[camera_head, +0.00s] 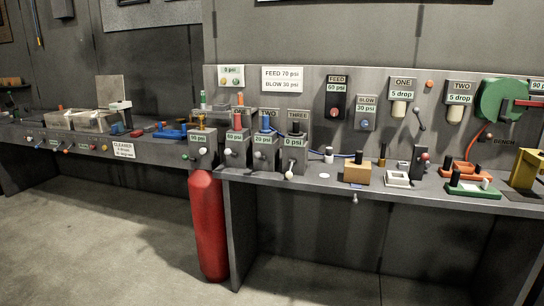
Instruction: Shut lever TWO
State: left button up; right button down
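A grey bench unit labelled TWO (266,155) stands in a row of similar units, with a blue-topped post and a 20 psi plate. A small light-ended lever (258,155) is on its front; its exact angle is too small to tell. A second TWO label is on a wall unit (460,92) marked 5 drop, with a white cup below. Neither of my grippers is in view.
Unit THREE (296,153), reading 0 psi, stands right of bench unit TWO, its white-knobbed lever hanging down. A red cylinder (208,225) stands below the bench. A wooden block (356,172) and a green tray (473,189) lie farther right. The floor in front is clear.

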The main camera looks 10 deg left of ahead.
aim_at(257, 155)
jog(key=i+j+u, duration=0.25)
jog(key=i, duration=0.2)
jog(key=i+j+u, duration=0.2)
jog(key=i, duration=0.25)
jog(key=i+u, duration=0.25)
jog(key=i, duration=0.2)
jog(key=i+j, duration=0.25)
jog(key=i+j+u, duration=0.1)
jog(key=i+j, duration=0.15)
jog(key=j, duration=0.25)
